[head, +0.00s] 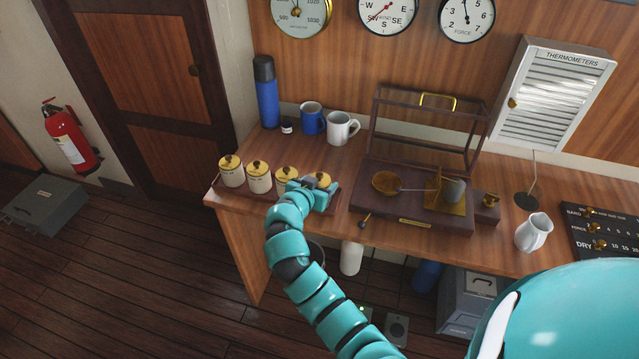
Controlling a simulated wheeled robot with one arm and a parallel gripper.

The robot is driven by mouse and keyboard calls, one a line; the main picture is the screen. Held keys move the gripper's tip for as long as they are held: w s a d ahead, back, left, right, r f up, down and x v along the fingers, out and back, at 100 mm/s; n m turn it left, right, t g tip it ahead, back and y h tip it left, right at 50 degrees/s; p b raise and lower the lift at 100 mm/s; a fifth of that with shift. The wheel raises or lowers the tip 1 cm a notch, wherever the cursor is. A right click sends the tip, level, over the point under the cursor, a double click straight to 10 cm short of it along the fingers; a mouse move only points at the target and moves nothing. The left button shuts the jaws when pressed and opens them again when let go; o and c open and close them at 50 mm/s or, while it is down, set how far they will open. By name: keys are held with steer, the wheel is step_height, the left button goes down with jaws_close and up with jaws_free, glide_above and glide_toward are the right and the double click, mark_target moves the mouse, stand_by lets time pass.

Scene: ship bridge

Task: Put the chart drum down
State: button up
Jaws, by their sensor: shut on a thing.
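A row of cream drums with brass tops stands on a wooden rack (205,196) at the left end of the desk. Three show clearly: a left drum (232,174), a second drum (259,179) and a third drum (285,179). My gripper (317,187) is shut on the chart drum (321,178) at the right end of this row. Only its brass top shows; my gripper hides its body. I cannot tell whether its base touches the rack.
An open glass-framed instrument (404,224) with a brass dish and a grey cylinder stands right of my gripper. Behind are a blue flask (266,95), a blue mug (312,118) and a white mug (342,128). A white jug (534,232) stands farther right.

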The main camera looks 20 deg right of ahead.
steer(key=shift+f+b, duration=0.2)
steer(key=shift+b, duration=0.1)
steer(key=o, duration=0.8)
steer(key=shift+r, duration=0.1)
